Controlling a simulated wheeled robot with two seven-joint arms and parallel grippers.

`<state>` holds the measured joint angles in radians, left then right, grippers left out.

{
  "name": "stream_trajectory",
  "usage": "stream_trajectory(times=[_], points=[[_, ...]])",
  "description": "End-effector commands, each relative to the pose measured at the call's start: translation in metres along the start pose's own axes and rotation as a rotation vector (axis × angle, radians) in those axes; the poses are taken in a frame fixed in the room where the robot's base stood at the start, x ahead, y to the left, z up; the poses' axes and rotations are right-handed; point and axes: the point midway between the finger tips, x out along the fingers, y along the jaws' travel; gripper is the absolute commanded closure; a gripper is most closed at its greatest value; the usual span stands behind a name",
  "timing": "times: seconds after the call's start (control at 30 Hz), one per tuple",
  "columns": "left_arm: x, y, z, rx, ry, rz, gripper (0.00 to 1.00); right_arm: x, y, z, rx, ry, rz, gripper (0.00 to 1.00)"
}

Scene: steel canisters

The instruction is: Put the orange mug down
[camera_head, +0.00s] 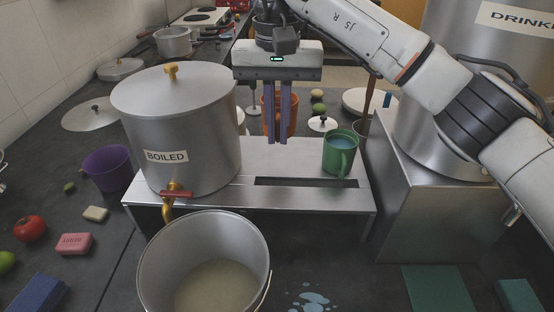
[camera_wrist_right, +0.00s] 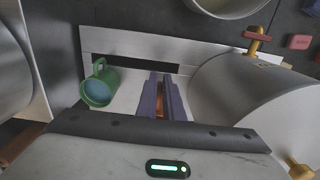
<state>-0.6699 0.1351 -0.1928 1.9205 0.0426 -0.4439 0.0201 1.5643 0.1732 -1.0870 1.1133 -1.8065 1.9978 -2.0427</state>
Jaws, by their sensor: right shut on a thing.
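The orange mug (camera_head: 293,112) is at the middle of the head view, partly hidden behind the purple fingers of my right gripper (camera_head: 277,142). In the wrist view a narrow orange strip (camera_wrist_right: 160,104) shows between the fingers (camera_wrist_right: 162,78). The right gripper is shut on the orange mug and points down over the back of the steel stand (camera_head: 300,163). Whether the mug's base touches a surface is hidden. A green mug (camera_head: 340,155) with bluish liquid stands upright on the stand, right of the fingers. My left gripper is not in view.
A large steel pot labelled BOILED (camera_head: 185,125) stands on the stand's left, its tap above a bucket (camera_head: 150,270). A slot (camera_head: 305,182) runs along the stand's front. A large DRINKING canister (camera_head: 440,125) is at right. Bare stand top lies between pot and green mug.

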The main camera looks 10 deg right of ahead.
Motion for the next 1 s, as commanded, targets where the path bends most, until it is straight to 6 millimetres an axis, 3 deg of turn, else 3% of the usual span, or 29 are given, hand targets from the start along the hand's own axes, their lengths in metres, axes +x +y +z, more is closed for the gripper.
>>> stream_trajectory(times=[0.2, 0.37, 0.6, 1.0], points=[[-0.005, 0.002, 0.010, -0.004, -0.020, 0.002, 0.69, 0.039, 0.001, 0.000, 0.001, -0.002, -0.001, 1.00], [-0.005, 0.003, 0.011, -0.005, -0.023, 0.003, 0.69, 0.051, 0.001, 0.000, 0.001, 0.001, -0.001, 1.00], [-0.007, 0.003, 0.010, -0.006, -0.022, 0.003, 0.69, 0.082, 0.001, 0.001, 0.000, -0.002, 0.000, 1.00], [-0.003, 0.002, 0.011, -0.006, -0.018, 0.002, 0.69, 0.089, 0.001, 0.000, 0.000, 0.002, -0.001, 1.00]])
